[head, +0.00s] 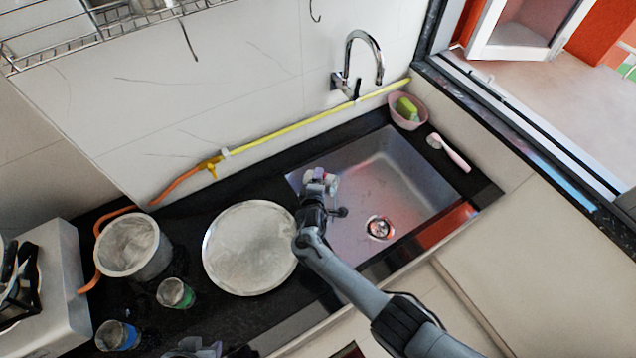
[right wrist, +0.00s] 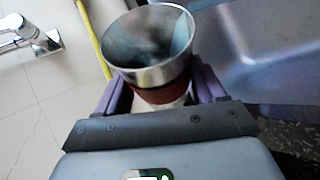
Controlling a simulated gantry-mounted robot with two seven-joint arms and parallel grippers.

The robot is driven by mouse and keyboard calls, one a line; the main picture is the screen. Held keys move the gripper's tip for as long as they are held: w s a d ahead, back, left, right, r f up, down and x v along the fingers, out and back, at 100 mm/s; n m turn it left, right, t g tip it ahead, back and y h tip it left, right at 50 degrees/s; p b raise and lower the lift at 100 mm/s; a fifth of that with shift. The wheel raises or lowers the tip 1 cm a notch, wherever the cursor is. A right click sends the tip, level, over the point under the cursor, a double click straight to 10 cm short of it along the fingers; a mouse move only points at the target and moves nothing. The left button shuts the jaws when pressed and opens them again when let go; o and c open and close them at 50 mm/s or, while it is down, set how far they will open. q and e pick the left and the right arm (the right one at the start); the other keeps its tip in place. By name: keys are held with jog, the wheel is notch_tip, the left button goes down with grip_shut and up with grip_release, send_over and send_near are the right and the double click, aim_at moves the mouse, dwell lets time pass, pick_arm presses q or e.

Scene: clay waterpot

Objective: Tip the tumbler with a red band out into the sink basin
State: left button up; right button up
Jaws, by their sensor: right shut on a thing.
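My right gripper (head: 325,186) is over the left part of the sink basin (head: 405,175). It is shut on the tumbler with a red band (right wrist: 150,50), which shows small and partly hidden in the head view (head: 333,184). In the right wrist view the metal tumbler's open mouth faces the camera, and the red band sits between the purple fingers (right wrist: 158,98). The inside looks dark and blurred; I cannot tell what it holds or how far it tilts. My left gripper (head: 195,349) is at the bottom edge, partly cut off, its fingers unclear.
A round tray (head: 250,248) lies left of the sink. A pot (head: 132,246), a green-banded tumbler (head: 175,293) and a blue-banded tumbler (head: 116,336) stand further left. The faucet (head: 358,65) is behind the basin. A pink bowl (head: 406,112) and a brush (head: 449,152) are at right.

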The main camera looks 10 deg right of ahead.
jog(key=shift+s+d+r+p, duration=0.1)
jog(key=shift+r+p, duration=0.15)
jog(key=shift+p, duration=0.1)
dwell(0.3)
jog(key=shift+r+m+t, duration=0.1)
jog(key=shift+m+t, duration=0.3)
